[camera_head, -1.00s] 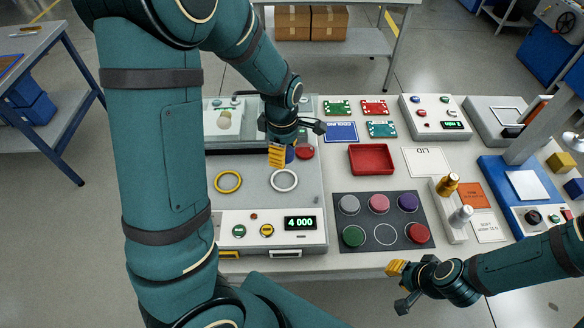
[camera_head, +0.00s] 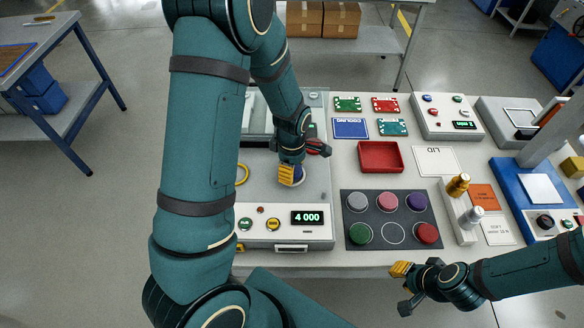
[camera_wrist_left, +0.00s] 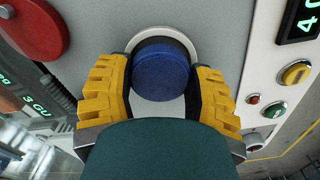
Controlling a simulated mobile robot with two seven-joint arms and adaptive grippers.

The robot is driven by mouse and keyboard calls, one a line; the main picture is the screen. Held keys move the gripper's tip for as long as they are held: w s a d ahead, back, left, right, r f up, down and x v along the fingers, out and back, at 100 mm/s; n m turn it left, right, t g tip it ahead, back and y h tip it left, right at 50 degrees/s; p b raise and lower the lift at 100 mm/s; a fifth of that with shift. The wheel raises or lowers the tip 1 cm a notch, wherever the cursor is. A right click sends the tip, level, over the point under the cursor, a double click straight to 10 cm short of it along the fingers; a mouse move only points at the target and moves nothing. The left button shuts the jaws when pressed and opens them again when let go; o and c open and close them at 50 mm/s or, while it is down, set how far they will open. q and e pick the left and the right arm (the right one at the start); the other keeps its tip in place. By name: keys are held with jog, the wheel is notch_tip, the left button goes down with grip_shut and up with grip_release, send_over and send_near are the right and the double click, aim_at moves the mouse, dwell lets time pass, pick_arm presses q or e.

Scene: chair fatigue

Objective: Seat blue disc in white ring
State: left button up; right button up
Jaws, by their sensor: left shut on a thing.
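My left gripper (camera_head: 290,176) is shut on the blue disc (camera_wrist_left: 162,70), its yellow fingers on either side of it. In the head view a little of the disc (camera_head: 299,174) shows beside the fingers. The white ring (camera_wrist_left: 178,32) shows as a pale arc behind the disc in the left wrist view; in the head view the gripper mostly hides it. The disc overlaps the ring; I cannot tell whether it touches it or hangs just above. My right gripper (camera_head: 402,284) is over the table's front edge, away from the discs; its finger gap is unclear.
A yellow ring (camera_head: 243,174) lies left of the gripper, partly behind my arm. The panel in front has buttons and a display (camera_head: 307,218) reading 4 000. A red button (camera_wrist_left: 35,28) is close by. To the right are a red tray (camera_head: 380,158) and a dark mat (camera_head: 377,236) with coloured discs.

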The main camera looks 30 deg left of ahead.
pick_arm(q)
jog(key=shift+f, duration=0.1)
jog(key=shift+f+b, duration=0.45)
jog(key=shift+f, duration=0.05)
jog(key=o, duration=0.9)
jog(key=shift+s, duration=0.1)
jog(key=o, duration=0.3)
jog(key=shift+r, duration=0.1)
jog(key=shift+r+p, duration=0.3)
notch_tip(320, 180, up, 12)
jog(key=shift+r+p, duration=0.2)
jog(key=shift+p, duration=0.85)
